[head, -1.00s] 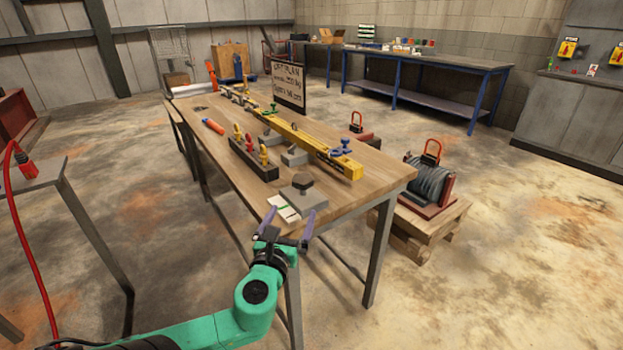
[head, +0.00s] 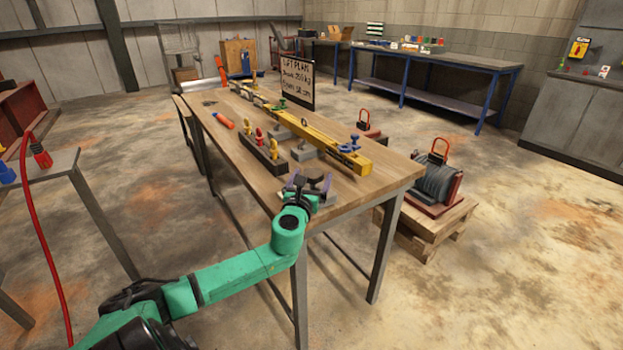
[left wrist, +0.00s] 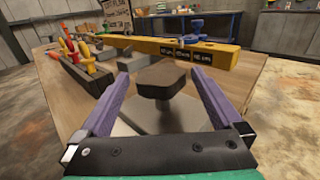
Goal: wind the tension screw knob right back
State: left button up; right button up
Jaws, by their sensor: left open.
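The tension screw knob (left wrist: 160,76) is a dark, blocky knob on a short stem. It stands up from a flat grey base (left wrist: 135,117) at the near end of the wooden table. My left gripper (head: 312,182) is open, with purple fingers on either side of the knob in the left wrist view. My right gripper is not in view.
A yellow beam (head: 310,132) runs along the wooden table (head: 235,152) just beyond the knob. A dark rack (head: 264,158) with red and yellow pieces stands to its left. A lift plan board (head: 297,83) stands farther back.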

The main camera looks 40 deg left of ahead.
pick_arm(q)
jog(key=c, duration=1.4)
jog(key=shift+o, duration=0.3)
jog(key=shift+r, duration=0.1)
jog(key=shift+w+d+r+n+g+y+p, duration=0.1)
jog(key=shift+n+g+y+p, duration=0.15)
jog(key=shift+n+y+p, duration=0.2)
jog(key=shift+d+n+g+y+p, duration=0.1)
jog(key=shift+n+g+y+p, duration=0.15)
jog(key=shift+n+y+p, duration=0.15)
jog(key=n+g+y+p, duration=0.1)
jog(key=n+g+y, duration=0.1)
jog(key=y, duration=0.1)
jog(key=shift+w+d, duration=0.1)
jog(key=n+g+y, duration=0.2)
jog(key=g, duration=0.1)
jog(key=shift+w+d+f+n, duration=0.1)
jog(key=shift+w+f+n, duration=0.1)
jog(key=shift+n, duration=0.15)
jog(key=shift+w+n+g+y+b, duration=0.1)
jog(key=shift+n+g+y+b, duration=0.2)
jog(key=shift+n+g+y, duration=0.65)
jog(key=shift+n+g+y+b, duration=0.25)
jog(key=shift+n+g, duration=0.2)
jog(key=shift+g, duration=1)
jog(key=o, duration=1.3)
jog(key=shift+o, duration=0.2)
